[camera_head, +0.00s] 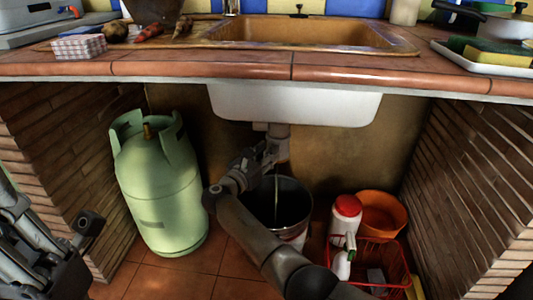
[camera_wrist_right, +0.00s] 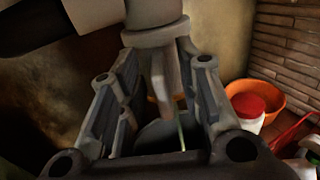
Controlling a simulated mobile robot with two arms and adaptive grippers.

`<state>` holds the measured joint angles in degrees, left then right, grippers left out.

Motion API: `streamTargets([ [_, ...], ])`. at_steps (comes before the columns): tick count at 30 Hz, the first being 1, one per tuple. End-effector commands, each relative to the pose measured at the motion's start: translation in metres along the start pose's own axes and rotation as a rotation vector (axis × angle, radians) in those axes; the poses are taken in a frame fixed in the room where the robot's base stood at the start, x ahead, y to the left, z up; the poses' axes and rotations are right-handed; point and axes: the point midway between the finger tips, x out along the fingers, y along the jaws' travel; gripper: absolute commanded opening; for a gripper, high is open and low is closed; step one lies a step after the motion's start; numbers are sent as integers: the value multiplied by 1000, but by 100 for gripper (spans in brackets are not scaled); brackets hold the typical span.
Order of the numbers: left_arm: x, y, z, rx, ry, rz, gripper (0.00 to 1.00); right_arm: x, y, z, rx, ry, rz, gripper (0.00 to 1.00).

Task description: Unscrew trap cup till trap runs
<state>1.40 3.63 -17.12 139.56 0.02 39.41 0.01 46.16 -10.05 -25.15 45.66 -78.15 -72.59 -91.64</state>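The grey drain trap (camera_head: 277,147) hangs under the white sink basin (camera_head: 295,104); in the wrist view its pipe (camera_wrist_right: 154,14) and collar (camera_wrist_right: 155,36) show at the top. My right gripper (camera_head: 262,157) is at the trap. In the wrist view its fingers (camera_wrist_right: 158,75) stand apart on either side of a pale grey part below the collar; I cannot tell whether they touch it. A thin greenish stream (camera_head: 276,193) falls below the trap toward the dark bucket (camera_head: 294,190) and also shows in the wrist view (camera_wrist_right: 181,134). My left gripper (camera_head: 80,235) is at lower left, away from the trap.
A pale green gas cylinder (camera_head: 158,190) stands left of the bucket. A red-lidded white container (camera_head: 345,216), an orange bowl (camera_head: 384,213) and a red basket (camera_head: 398,262) are on the right. Brick walls (camera_head: 478,190) close both sides. The counter edge (camera_head: 400,77) overhangs.

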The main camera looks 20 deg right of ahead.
Motion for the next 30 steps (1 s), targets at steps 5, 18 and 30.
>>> streamTargets([
  [5, 0, 0, 0, -1, -2, 0, 0, -29, 1, -1, 2, 1, 5, 32],
  [18, 0, 0, 1, -1, -3, 1, 0, -71, 1, 0, 1, 1, 2, 32],
  [30, -1, 0, 1, -2, -15, -3, 0, -74, 13, -20, 140, 87, 124, 32],
])
